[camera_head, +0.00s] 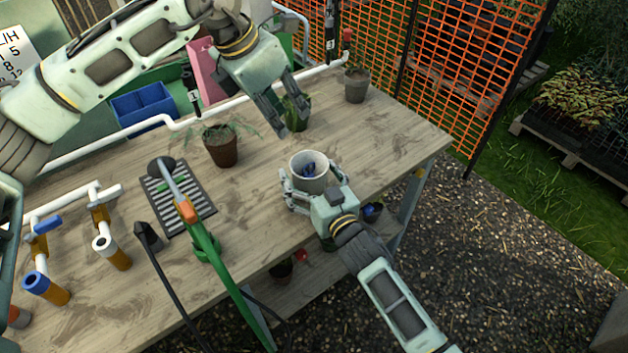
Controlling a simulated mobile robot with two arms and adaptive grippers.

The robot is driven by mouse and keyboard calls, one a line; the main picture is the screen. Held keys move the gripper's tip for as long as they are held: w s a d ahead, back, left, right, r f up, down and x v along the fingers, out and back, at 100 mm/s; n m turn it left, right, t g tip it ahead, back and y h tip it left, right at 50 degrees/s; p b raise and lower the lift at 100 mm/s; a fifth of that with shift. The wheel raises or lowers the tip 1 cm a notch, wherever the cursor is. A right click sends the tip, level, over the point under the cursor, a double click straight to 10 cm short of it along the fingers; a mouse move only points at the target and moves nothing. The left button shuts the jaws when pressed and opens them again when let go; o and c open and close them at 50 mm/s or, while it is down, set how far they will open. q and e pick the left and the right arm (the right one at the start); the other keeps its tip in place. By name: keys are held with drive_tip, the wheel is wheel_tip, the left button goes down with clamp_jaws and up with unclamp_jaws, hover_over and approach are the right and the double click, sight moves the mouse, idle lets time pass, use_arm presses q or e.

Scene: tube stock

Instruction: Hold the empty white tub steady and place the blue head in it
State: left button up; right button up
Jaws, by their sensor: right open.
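The white tub (297,181) stands upright near the right front part of the wooden table. A dark blue object (309,169), which looks like the blue head, lies inside it; its lower part is hidden by the tub wall. My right gripper (305,192) is at the tub's near side, with its fingers spread around the tub; I cannot tell whether they touch it. My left gripper (292,128) is above and beyond the tub, pointing down, with its fingers apart and nothing visible held between them.
A small green plant (296,106) is just behind my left gripper. Potted plants (221,149) (356,86) stand farther back. A black grille tray (180,205), a green-orange hose wand (205,240) and pipe fittings (105,245) fill the left. The table's right end is clear.

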drive_tip(key=v, duration=1.1)
drive_tip(key=shift+s+d, duration=0.15)
drive_tip(key=shift+s, duration=0.25)
